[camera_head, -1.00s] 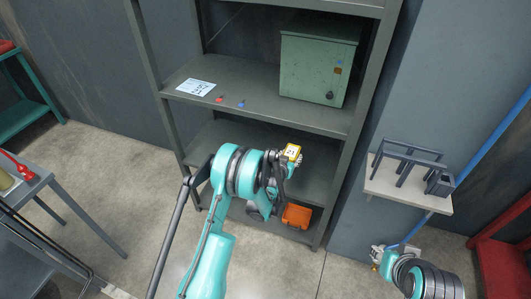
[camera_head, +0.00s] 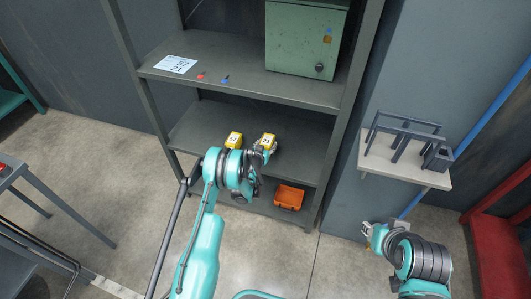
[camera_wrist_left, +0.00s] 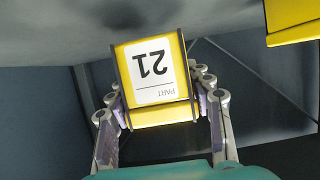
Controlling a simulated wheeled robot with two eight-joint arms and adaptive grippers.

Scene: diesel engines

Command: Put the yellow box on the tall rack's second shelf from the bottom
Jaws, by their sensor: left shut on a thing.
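The yellow box (camera_head: 267,141) with a white label is in my left gripper (camera_head: 264,150), at the tall rack's second shelf from the bottom (camera_head: 305,148). In the left wrist view the held box (camera_wrist_left: 155,85) reads "PART 21" upside down, with a finger of my left gripper (camera_wrist_left: 158,108) on each side. I cannot tell whether its underside touches the shelf. A second yellow box (camera_head: 233,139) stands to its left, apart from it; a yellow corner (camera_wrist_left: 292,22) shows at the wrist view's upper right. My right gripper (camera_head: 370,231) is low at the right, its fingers too small to read.
An orange bin (camera_head: 288,196) sits on the bottom shelf. The shelf above (camera_head: 210,55) holds a green cabinet (camera_head: 304,40), a paper sheet (camera_head: 176,64) and small red and blue items. A wall shelf (camera_head: 405,160) with a dark metal frame is right of the rack.

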